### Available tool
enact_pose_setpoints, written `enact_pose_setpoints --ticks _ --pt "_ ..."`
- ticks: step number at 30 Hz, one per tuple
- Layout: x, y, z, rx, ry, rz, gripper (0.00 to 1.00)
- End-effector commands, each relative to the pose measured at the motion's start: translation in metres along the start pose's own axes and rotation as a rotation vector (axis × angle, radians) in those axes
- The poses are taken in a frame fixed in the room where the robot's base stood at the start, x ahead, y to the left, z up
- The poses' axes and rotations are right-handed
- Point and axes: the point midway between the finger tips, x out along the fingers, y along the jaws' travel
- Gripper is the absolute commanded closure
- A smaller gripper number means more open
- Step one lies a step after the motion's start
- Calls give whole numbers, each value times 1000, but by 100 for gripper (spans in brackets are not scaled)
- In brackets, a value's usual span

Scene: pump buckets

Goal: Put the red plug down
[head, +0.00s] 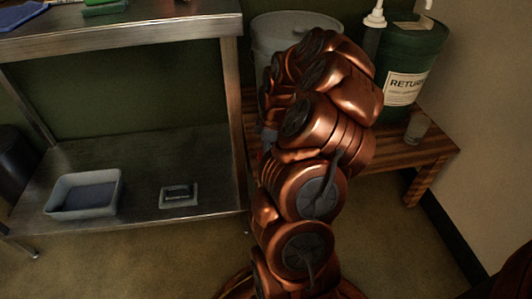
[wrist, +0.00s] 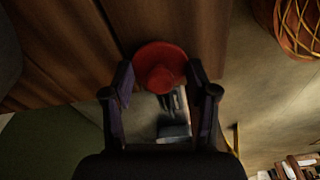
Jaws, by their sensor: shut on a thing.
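The red plug (wrist: 160,66) shows in the wrist view as a round red piece with a raised middle. My gripper (wrist: 163,80) is shut on it, with one dark finger at each side. The plug is held at the fingertips. Brown wooden boards (wrist: 75,45) lie behind it in the wrist view; I cannot tell how far below the plug they are. In the head view my arm hides the plug and most of the gripper.
In the head view a wooden bench (head: 400,158) carries a grey bucket (head: 270,38), a green RETURN bucket (head: 410,62) with a pump, and a small glass (head: 417,127). A metal shelf (head: 130,180) on the left holds a tray (head: 118,193) and a small dark-and-white item (head: 179,195).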

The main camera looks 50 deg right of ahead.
Motion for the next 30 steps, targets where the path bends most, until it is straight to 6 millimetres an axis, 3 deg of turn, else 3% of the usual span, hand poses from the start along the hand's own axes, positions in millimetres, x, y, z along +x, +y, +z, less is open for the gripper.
enact_pose_setpoints --ticks 5,6,13,25,30 --pt "1 0 0 0 0 0 60" --pt "1 0 0 0 0 0 40" --pt "1 0 0 0 0 0 16" --pt "-1 0 0 0 0 0 16" --pt "-15 0 0 1 0 0 16"
